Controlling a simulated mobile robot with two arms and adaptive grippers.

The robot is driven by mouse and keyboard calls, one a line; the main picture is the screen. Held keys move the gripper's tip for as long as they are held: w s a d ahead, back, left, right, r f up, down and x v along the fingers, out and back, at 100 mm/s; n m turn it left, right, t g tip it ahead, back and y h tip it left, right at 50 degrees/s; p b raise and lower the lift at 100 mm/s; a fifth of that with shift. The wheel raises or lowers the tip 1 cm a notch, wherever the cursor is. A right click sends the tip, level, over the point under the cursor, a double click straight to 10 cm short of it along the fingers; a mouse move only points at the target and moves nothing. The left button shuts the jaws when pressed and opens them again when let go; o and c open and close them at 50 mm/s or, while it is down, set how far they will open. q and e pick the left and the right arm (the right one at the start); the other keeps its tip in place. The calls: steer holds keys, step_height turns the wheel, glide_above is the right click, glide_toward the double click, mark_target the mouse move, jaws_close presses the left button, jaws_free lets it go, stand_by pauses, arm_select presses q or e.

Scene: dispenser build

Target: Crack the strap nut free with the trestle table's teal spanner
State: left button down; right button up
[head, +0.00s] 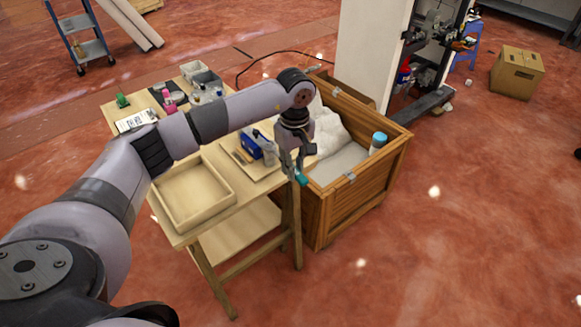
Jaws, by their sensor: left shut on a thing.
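My left arm reaches over the trestle table (215,222) from the left. My left gripper (295,168) points down at the table's right edge, beside the wooden crate (345,213). It is shut on a small teal thing, which looks like the teal spanner (302,180); only a bit of it shows below the fingers. I cannot make out the strap nut. A small metal fitting (350,177) shows on the crate's near rim. My right gripper is not in view.
The crate holds white padding (330,132) and a blue-capped canister (378,142). A shallow wooden tray (228,200), a blue box (252,146) and several bottles stand on the table. A white cabinet (370,50) with dark machinery stands behind.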

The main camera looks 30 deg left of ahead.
arm_select(q)
steer(key=shift+w+d+n, duration=0.2)
steer(key=shift+w+n, duration=0.15)
steer(key=shift+n, duration=0.05)
steer(key=shift+w, duration=0.1)
steer(key=shift+w+d+n+b, duration=0.15)
steer(key=shift+w+n+b, duration=0.05)
steer(key=shift+w+n, duration=0.4)
steer(key=shift+w+d+n+b, duration=0.2)
steer(key=shift+w+n, duration=0.25)
steer(key=shift+n, duration=0.15)
steer(key=shift+w+d+n+b, duration=0.1)
steer(key=shift+w+n+b, duration=0.25)
steer(key=shift+w+n, duration=0.8)
steer(key=shift+w+n, duration=0.55)
steer(key=shift+w, duration=0.05)
steer(key=shift+s, duration=0.1)
